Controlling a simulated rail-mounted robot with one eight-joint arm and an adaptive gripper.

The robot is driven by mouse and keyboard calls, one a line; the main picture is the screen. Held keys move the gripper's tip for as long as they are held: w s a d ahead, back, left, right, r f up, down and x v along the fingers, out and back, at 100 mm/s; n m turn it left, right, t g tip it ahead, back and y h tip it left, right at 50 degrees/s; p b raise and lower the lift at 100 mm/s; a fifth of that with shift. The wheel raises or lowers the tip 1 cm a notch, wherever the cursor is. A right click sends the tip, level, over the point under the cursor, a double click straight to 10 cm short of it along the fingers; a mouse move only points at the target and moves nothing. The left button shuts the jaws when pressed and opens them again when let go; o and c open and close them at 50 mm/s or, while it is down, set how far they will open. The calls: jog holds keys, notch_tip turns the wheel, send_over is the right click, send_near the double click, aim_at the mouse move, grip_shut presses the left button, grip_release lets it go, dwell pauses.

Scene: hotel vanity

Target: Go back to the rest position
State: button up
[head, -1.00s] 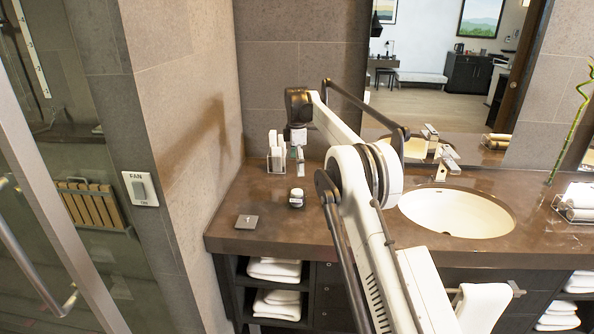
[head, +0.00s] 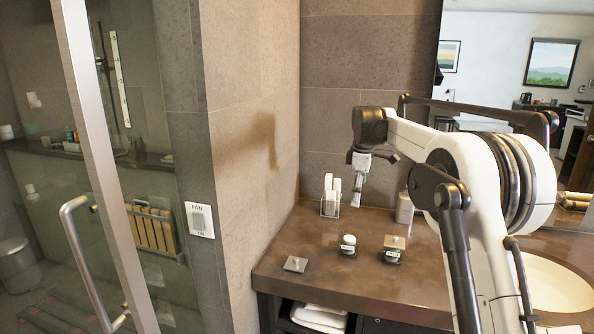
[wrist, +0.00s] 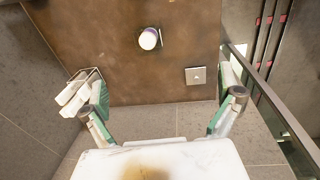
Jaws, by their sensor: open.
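My gripper (head: 362,190) hangs above the back left part of the brown vanity counter (head: 320,235), in front of the tiled wall. In the wrist view its green-edged fingers (wrist: 163,110) are spread apart with nothing between them. My arm reaches in from the right of the head view, bent at a large white joint. Part of the counter and basin is hidden behind it.
On the counter are a small white-topped jar (head: 348,246), a jar with a square lid (head: 394,250), a flat square tile (head: 295,264) and a holder of white items (head: 330,195). A glass door (head: 110,180) stands left.

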jog(key=s+r+m+t+b, duration=0.15)
jog(key=s+r+m, duration=0.25)
jog(key=s, duration=0.9)
jog(key=s+r+m+t, duration=0.2)
jog(key=s+r+m, duration=0.2)
jog(key=s, duration=1)
jog(key=s+f+m, duration=0.2)
jog(key=s+f, duration=0.2)
jog(key=s, duration=0.4)
jog(key=s+f+m+t, duration=0.1)
jog(key=s+f+m, duration=0.1)
jog(key=s+f, duration=0.3)
jog(key=s+f+m+t+b, duration=0.1)
jog(key=s+f, duration=0.4)
jog(key=s, duration=0.6)
jog(key=shift+m, duration=0.6)
